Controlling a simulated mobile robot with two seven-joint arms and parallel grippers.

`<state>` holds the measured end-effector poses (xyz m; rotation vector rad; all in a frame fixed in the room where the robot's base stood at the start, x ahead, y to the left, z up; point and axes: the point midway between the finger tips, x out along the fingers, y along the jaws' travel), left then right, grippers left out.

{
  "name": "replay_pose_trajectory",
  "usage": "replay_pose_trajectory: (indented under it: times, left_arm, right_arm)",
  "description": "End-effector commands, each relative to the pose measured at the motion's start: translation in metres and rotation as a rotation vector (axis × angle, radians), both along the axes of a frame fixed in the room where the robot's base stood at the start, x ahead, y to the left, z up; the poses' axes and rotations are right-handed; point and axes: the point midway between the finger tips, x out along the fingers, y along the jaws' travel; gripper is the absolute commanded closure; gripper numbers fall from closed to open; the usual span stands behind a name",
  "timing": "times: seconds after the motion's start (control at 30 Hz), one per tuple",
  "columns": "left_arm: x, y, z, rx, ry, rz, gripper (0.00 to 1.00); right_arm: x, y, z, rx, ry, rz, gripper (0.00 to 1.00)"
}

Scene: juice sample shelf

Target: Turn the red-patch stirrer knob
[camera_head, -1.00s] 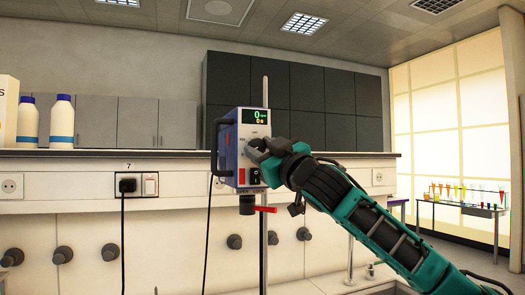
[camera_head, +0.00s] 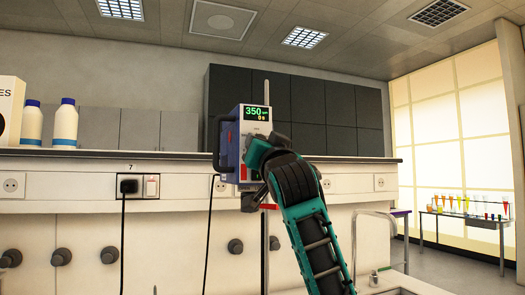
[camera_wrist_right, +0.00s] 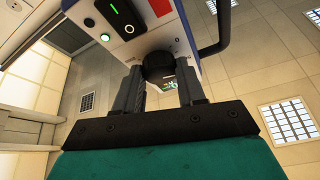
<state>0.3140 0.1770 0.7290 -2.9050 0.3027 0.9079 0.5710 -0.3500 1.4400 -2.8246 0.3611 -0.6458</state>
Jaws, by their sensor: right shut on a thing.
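The overhead stirrer (camera_head: 231,160) is a blue and light-grey box on a vertical rod. Its display (camera_head: 256,114) reads 350 in green and 0 s below. My right gripper (camera_wrist_right: 160,74) is shut on the dark round knob (camera_wrist_right: 157,64), one finger on each side. In the head view my right gripper and wrist hide the knob. A red patch (camera_wrist_right: 161,8) shows on the stirrer's front face in the wrist view, beside a dark rocker switch (camera_wrist_right: 122,10) with a lit green mark. My left gripper is not in view.
A red lever (camera_head: 268,206) sticks out under the stirrer, by the rod. A cable hangs left of it. White bottles (camera_head: 65,122) stand on the shelf at the left. A table with coloured glassware (camera_head: 465,214) stands far right.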

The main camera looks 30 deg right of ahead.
Motion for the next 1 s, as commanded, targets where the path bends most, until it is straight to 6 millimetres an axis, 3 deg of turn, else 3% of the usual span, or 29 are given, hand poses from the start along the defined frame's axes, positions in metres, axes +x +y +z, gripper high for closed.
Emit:
replay_pose_trajectory:
  times: [0.6,1.0]
  left_arm:
    - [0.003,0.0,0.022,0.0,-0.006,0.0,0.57]
    - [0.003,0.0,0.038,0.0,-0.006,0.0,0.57]
  right_arm:
    - [0.002,0.006,0.004,0.556,-0.127,0.004,0.91]
    - [0.002,0.006,0.004,0.763,-0.18,0.001,0.91]
